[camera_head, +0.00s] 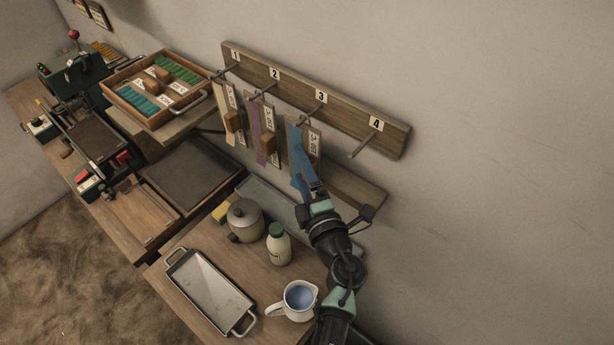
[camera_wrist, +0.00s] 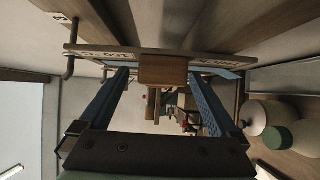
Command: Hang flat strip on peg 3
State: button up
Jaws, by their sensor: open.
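The blue flat strip (camera_head: 294,137) hangs at peg 3 (camera_head: 310,110) of the wall rack, beside a pale label plate (camera_head: 314,142). My gripper (camera_head: 303,172) is at its lower part, with the blue fingers overlapping it in the head view. In the wrist view, my gripper (camera_wrist: 163,80) is open, one finger on each side of a wooden block (camera_wrist: 163,70) on the strip's plate. A gap shows between each finger and the block. The block is hidden behind my gripper in the head view. The strip's exact seat on the peg is too small to tell.
A cream strip (camera_head: 228,123) hangs at peg 1 and a purple strip (camera_head: 262,137) at peg 2, close on the left. Peg 4 (camera_head: 362,146) is bare. Below stand a lidded pot (camera_head: 243,220), a bottle (camera_head: 278,247), a jug (camera_head: 299,297) and a tray (camera_head: 207,286).

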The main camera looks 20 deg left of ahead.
jog(key=b+v, duration=0.1)
jog(key=v, duration=1.2)
jog(key=shift+w, duration=0.1)
